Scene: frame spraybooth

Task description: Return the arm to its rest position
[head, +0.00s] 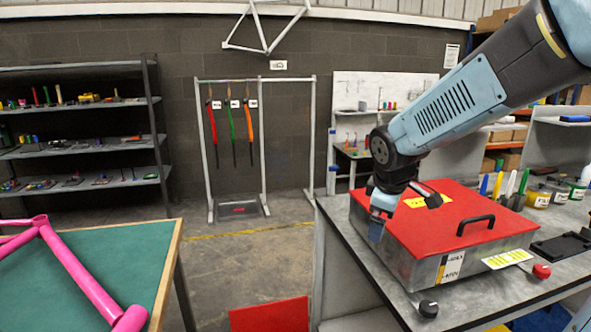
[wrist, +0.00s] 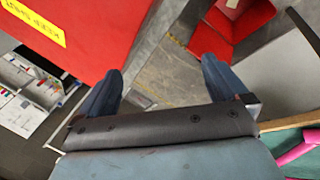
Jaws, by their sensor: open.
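My arm reaches in from the upper right in the head view. My gripper (head: 378,222) hangs fingers down at the left front edge of a red-lidded metal box (head: 475,225). In the wrist view the two blue-grey fingers of my gripper (wrist: 163,82) stand wide apart with nothing between them. Beyond them shows grey floor. The red lid (wrist: 85,40) with its yellow label fills the upper left of the wrist view. I cannot tell whether a finger touches the box.
The box stands on a grey bench (head: 345,240) with a black knob (head: 428,308) and several tools and pots. A green table (head: 110,255) bears a pink frame (head: 75,265) at left. A red bin (head: 270,315) is on the floor. Open floor lies between.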

